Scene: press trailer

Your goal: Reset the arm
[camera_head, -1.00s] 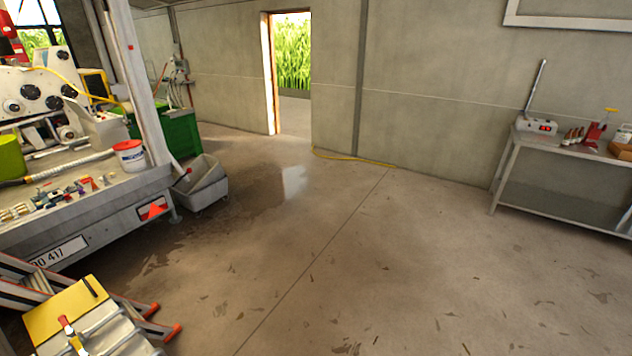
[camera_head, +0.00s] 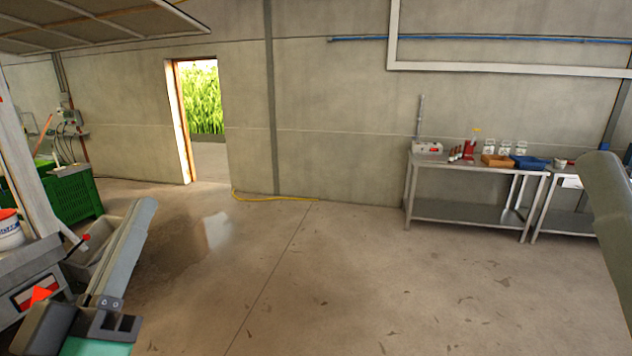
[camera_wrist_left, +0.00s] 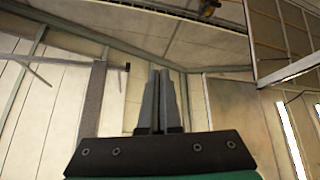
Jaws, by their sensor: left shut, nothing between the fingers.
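My left gripper (camera_head: 143,207) is at the lower left of the head view, its long grey fingers pointing up and to the right. They are together with nothing between them. In the left wrist view, the left gripper's fingertips (camera_wrist_left: 161,74) meet at the middle, against the walls and ceiling. A rounded grey part of my own body shows at the right edge of the head view. My right gripper is not in view.
A steel table (camera_head: 455,211) with small items stands at the right wall. A trailer edge with a white bucket (camera_head: 10,234), a grey tub (camera_head: 92,248) and a green crate (camera_head: 72,198) are at the left. The middle floor is clear, with a yellow hose (camera_head: 275,198) near the doorway.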

